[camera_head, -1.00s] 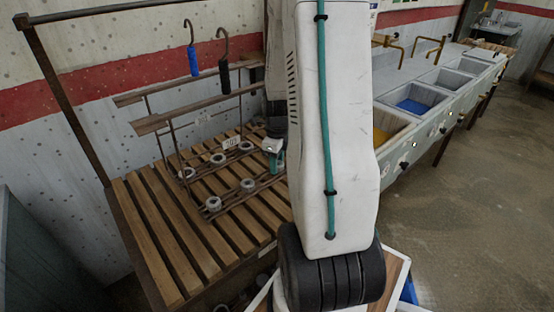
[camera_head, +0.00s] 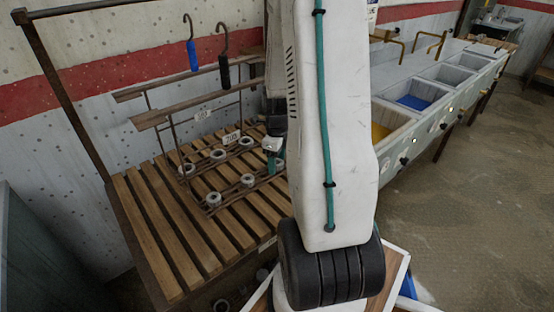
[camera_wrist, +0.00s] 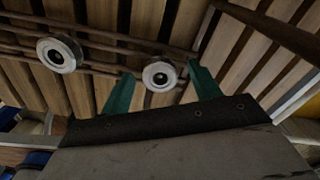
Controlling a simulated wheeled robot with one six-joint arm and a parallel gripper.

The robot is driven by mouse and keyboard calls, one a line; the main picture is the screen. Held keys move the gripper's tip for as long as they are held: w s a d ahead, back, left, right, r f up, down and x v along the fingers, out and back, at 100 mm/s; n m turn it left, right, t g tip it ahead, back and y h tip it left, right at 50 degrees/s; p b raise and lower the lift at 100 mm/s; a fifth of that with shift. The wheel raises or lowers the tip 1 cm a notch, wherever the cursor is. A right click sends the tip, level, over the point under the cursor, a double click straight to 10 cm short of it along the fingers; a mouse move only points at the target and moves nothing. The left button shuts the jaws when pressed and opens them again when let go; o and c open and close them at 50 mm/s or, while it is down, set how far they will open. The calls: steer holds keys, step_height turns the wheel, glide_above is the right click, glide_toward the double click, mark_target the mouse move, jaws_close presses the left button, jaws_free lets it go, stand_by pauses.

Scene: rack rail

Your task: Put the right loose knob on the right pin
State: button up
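My gripper (camera_head: 273,155) is over the slatted bench, partly hidden behind my arm in the head view. In the wrist view its two teal fingers (camera_wrist: 158,92) are spread apart with nothing held between them. A pale round knob with a dark centre (camera_wrist: 161,76) lies just beyond and between the fingertips. A second similar knob (camera_wrist: 60,54) lies to its left. In the head view several such pale round pieces sit along the rack's low rails, among them a front left one (camera_head: 213,199) and one nearer my gripper (camera_head: 247,180). I cannot tell which are loose, and I make out no bare pin.
The wooden slatted bench (camera_head: 150,235) carries the metal rack with raised wooden bars (camera_head: 190,112) and small number labels (camera_head: 232,137). A blue-handled hook (camera_head: 192,57) and a black-handled hook (camera_head: 224,72) hang above. A row of basins (camera_head: 398,118) stands at right, beside open floor.

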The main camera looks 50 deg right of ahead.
step_height(320, 180, up, 8)
steer(key=shift+f, duration=0.1)
stand_by(0.4)
steer(key=shift+s+a+n, duration=0.1)
steer(key=shift+n, duration=0.7)
steer(key=s+a+r+n, duration=0.4)
steer(key=a+r+n, duration=0.1)
steer(key=a+n, duration=0.5)
steer(key=s+a+r+n+t, duration=0.1)
steer(key=s+a+r+n, duration=0.3)
steer(key=a+n, duration=0.6)
steer(key=s+a+r+n, duration=0.4)
steer(key=a+r+n, duration=0.4)
steer(key=a+n, duration=0.2)
steer(key=shift+s+n, duration=0.2)
steer(key=shift+n, duration=0.7)
